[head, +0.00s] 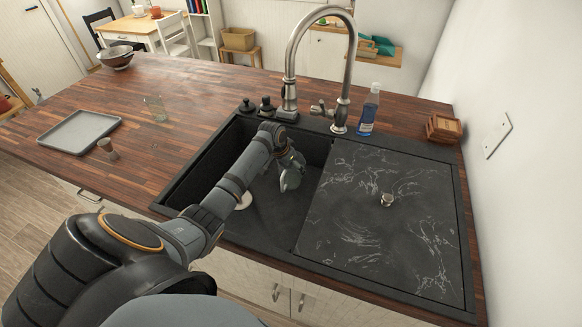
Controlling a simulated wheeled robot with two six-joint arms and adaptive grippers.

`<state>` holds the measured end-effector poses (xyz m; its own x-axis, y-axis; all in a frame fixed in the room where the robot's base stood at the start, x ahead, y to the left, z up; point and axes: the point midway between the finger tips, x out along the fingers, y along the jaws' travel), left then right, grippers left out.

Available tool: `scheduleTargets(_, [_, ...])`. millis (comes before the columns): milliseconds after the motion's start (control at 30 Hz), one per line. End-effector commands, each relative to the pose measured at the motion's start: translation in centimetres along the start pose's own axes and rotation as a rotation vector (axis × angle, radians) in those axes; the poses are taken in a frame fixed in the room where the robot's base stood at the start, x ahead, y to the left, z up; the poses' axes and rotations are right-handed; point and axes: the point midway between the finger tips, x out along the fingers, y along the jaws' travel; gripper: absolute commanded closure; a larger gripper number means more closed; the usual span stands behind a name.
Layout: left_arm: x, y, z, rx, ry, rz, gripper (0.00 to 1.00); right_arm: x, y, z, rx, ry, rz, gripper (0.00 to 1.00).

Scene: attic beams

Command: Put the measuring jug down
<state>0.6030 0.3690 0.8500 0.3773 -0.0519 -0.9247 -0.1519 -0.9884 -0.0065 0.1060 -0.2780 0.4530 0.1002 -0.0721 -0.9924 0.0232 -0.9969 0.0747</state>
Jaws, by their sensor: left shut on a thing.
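My left arm reaches over the front edge of the black sink (312,212). My left gripper (291,176) is inside the left, open basin, near its right wall, and points down. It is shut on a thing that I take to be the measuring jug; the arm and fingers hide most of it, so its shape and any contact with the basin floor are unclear. A pale round thing (243,201) shows in the basin, partly behind my arm. My right gripper is not in view.
A marbled black cover (385,220) with a small metal knob fills the sink's right half. A tall faucet (350,75) and a blue soap bottle (368,112) stand behind. A clear glass vessel (155,108), small cup (107,148) and grey tray (80,132) are left. Wood between is clear.

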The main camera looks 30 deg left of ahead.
Motion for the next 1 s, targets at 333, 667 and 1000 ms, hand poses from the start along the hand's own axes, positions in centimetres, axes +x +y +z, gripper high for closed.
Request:
scheduleTargets(333, [0.87, 0.01, 0.29, 0.000, 0.003, 0.000, 0.50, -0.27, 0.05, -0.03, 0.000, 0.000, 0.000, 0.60])
scheduleTargets(667, [1.11, 0.01, 0.42, 0.000, 0.003, 0.000, 0.00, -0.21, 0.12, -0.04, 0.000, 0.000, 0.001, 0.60])
scheduleTargets(1000, [0.28, -0.11, 0.23, 0.000, 0.005, -0.003, 0.00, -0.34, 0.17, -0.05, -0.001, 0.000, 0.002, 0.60])
